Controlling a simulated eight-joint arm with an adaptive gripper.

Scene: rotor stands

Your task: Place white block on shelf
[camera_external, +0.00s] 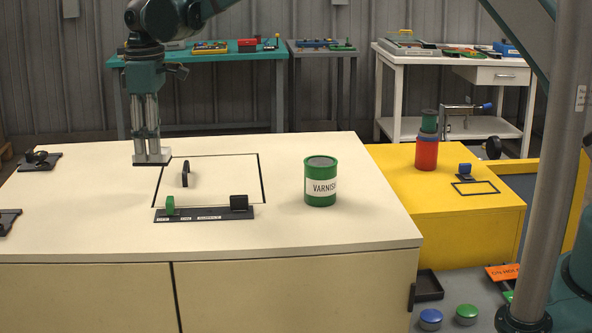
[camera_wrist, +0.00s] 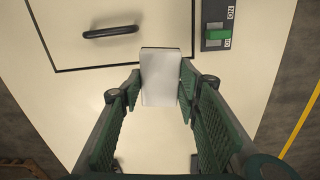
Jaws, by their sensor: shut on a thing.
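The white block (camera_wrist: 160,78) is between the two fingers of my gripper (camera_wrist: 160,85) in the wrist view, its pale face toward the camera. My gripper is shut on it. In the external view my gripper (camera_external: 152,157) points down at the left part of the cream cabinet top, left of the outlined square panel (camera_external: 212,178). The block is hard to make out between the fingertips there. I cannot tell from this view whether it touches the top. I cannot tell which surface is the shelf.
A dark handle (camera_external: 185,174) stands on the panel. A switch strip (camera_external: 204,214) with a green switch (camera_external: 170,205) lies in front. A green varnish can (camera_external: 321,182) stands to the right. A yellow cabinet (camera_external: 450,216) holds a red can (camera_external: 426,155). The cream top's front is clear.

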